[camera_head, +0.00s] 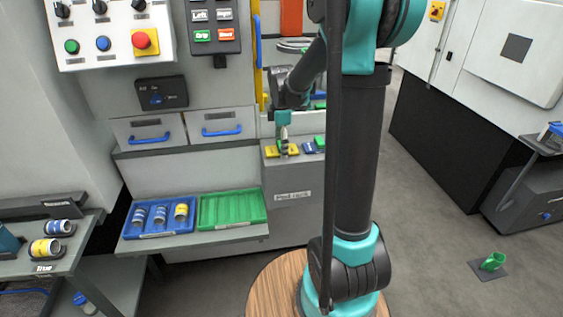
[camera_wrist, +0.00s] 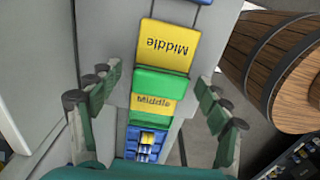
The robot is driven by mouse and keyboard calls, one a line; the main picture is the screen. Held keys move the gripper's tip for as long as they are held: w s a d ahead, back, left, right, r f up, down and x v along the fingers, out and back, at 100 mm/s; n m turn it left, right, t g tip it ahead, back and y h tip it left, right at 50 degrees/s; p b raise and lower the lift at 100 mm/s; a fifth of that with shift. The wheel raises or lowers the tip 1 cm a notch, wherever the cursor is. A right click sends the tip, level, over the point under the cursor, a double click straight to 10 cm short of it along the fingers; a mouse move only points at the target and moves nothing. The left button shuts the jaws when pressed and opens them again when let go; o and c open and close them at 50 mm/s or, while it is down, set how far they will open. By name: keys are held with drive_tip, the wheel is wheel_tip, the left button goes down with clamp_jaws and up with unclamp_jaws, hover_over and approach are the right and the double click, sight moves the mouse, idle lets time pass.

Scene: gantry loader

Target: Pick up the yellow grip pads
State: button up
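The yellow grip pads (camera_head: 271,153) lie on top of the grey pad rack (camera_head: 292,197), at its left end in the head view. My gripper (camera_head: 284,147) points down just over them and partly hides them. In the wrist view, my gripper (camera_wrist: 157,88) is open, with its dark green fingers wide apart to the left and right. Between and beyond them are a yellow piece marked "Middle" (camera_wrist: 168,42), a green piece (camera_wrist: 160,84) and a second yellow "Middle" piece (camera_wrist: 152,105). No finger visibly touches them. Contact is unclear in the head view.
Blue pads (camera_head: 309,148) and green pads (camera_head: 320,143) lie right of the yellow ones. A blue tray (camera_head: 160,230) with several cylinders and an empty green tray (camera_head: 232,208) sit on a lower shelf at left. Drawers (camera_head: 148,132) and a control panel (camera_head: 110,35) stand behind.

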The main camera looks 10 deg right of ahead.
clamp_jaws()
idle(0.3)
wheel_tip(320, 180, up, 20)
idle(1.0)
wheel_tip(320, 180, up, 19)
idle(2.3)
